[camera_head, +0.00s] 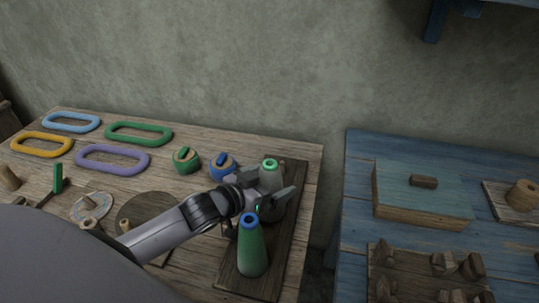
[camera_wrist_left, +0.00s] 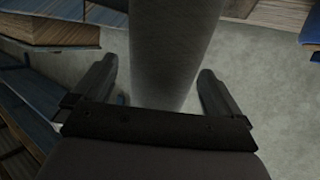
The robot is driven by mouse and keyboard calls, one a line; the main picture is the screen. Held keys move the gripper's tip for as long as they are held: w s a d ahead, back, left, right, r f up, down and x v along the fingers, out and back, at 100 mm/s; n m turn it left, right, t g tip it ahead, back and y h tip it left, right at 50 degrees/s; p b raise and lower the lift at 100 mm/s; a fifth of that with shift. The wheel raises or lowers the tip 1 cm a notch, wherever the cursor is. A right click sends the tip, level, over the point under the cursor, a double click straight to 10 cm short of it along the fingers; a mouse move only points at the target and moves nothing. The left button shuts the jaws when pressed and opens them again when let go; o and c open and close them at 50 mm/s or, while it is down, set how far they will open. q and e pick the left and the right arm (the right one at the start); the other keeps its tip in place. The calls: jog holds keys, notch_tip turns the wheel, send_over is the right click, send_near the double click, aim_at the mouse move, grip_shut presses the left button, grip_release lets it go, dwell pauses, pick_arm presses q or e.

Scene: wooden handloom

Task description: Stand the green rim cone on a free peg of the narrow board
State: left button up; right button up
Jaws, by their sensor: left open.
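The green rim cone (camera_head: 270,165) is a grey cone with a bright green top. It is upright at the far part of the dark narrow board (camera_head: 234,283); my gripper hides part of it, and its base on a peg cannot be made out. My left gripper (camera_head: 270,196) is open around the cone's body. In the left wrist view the grey cone (camera_wrist_left: 175,50) lies between the open fingers (camera_wrist_left: 157,88), with gaps on both sides. A green cone with a blue rim (camera_head: 252,252) stands on the near part of the board. My right gripper is not in view.
Left of the board are a blue knob-like pot (camera_head: 222,167) and a green one (camera_head: 186,160). Several oval rings, including a green one (camera_head: 138,133), lie at the back left. A blue table (camera_head: 350,215) with wooden blocks stands to the right, across a gap.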

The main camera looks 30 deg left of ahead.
pick_arm(q)
notch_tip(320, 180, up, 20)
jog(key=p, duration=0.3)
jog(key=shift+f, duration=0.15)
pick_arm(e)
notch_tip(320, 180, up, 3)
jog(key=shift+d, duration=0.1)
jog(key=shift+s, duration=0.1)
